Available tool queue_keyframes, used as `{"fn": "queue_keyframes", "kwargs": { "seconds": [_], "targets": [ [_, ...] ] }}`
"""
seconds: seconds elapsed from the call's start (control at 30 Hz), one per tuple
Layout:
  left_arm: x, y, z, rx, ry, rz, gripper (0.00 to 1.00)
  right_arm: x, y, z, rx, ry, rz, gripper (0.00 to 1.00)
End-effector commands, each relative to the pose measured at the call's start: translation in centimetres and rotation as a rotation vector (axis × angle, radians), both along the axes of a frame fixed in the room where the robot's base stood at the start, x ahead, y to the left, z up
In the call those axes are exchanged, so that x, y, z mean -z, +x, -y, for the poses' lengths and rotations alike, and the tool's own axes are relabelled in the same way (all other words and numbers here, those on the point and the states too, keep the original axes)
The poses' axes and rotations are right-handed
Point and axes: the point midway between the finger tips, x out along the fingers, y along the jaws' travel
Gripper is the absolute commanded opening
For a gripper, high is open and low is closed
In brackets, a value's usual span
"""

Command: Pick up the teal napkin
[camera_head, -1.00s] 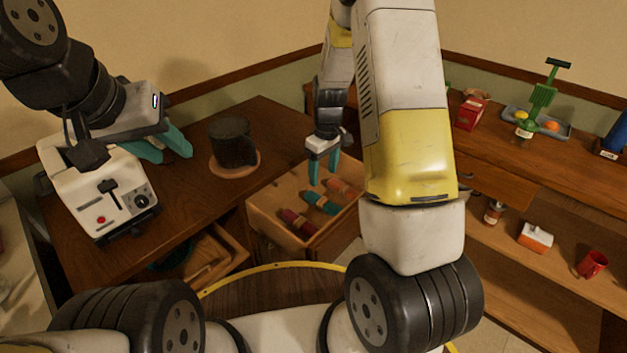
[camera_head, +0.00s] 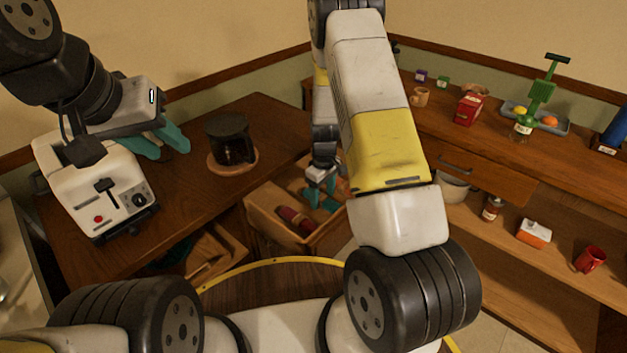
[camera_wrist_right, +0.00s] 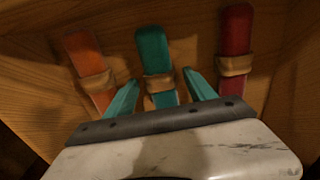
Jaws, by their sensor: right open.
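The teal napkin (camera_wrist_right: 154,55) is rolled, with a tan band, and lies in the open wooden drawer between an orange-red napkin (camera_wrist_right: 86,62) and a dark red napkin (camera_wrist_right: 236,50). In the right wrist view my right gripper (camera_wrist_right: 162,84) is open, its teal fingers on either side of the napkin's near end. Whether they touch it I cannot tell. In the head view my right gripper (camera_head: 321,197) is down inside the drawer and largely hides the teal napkin.
The drawer (camera_head: 262,226) has raised walls around the napkins. The right counter holds a red box (camera_head: 468,110) and a tray (camera_head: 562,126).

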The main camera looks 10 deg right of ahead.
Motion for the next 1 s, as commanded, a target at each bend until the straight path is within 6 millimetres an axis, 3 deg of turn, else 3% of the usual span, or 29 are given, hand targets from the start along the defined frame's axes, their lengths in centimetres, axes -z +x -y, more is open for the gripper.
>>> {"fn": "queue_keyframes", "kwargs": {
  "seconds": [0.1, 0.43, 0.77, 1.0],
  "targets": [
    [0.0, 0.0, 0.0, 0.000, 0.000, 0.000, 0.36, 0.0, 0.0, 0.0, 0.000, 0.000, 0.000, 0.64],
    [0.0, 0.0, 0.0, 0.000, 0.000, 0.000, 0.36, 0.0, 0.0, 0.0, 0.000, 0.000, 0.000, 0.00],
    [0.0, 0.0, 0.0, 0.000, 0.000, 0.000, 0.36, -0.4, 0.0, 0.0, -0.001, 0.001, 0.001, 0.00],
    [0.0, 0.0, 0.0, 0.000, 0.000, 0.000, 0.36, -3.6, 0.1, 0.0, 0.000, 0.000, 0.004, 0.00]
  ]
}}
